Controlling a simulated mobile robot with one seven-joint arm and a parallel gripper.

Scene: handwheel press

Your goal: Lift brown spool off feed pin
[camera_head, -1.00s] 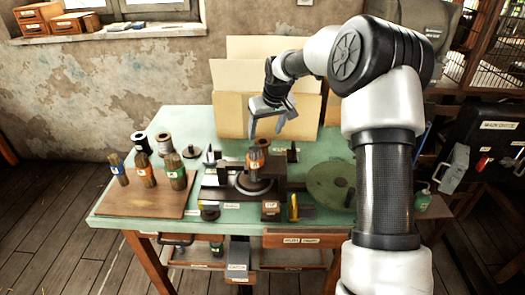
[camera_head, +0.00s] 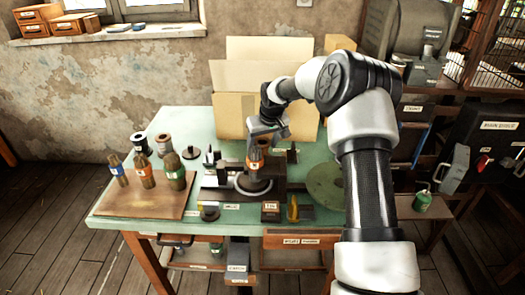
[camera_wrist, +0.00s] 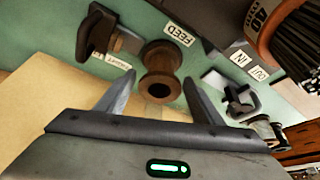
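In the wrist view the brown spool (camera_wrist: 160,68) stands on the green tabletop beside a FEED label (camera_wrist: 178,34). Its flanged end with a dark centre hole faces the camera; the pin cannot be made out. My gripper (camera_wrist: 162,80) is open, with one finger on each side of the spool in the picture and visible gaps to both. I cannot tell how deep the fingers reach. In the head view my gripper (camera_head: 268,138) is low behind the press (camera_head: 255,182), and the spool there is hidden or too small to tell.
An orange-labelled brush-like piece (camera_head: 256,160) stands on the press, close to my gripper. A dark stand (camera_wrist: 95,35) and a grey clamp-like part (camera_wrist: 232,95) flank the spool. A cardboard box (camera_head: 232,118) stands behind. A green disc (camera_head: 325,182) lies at right.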

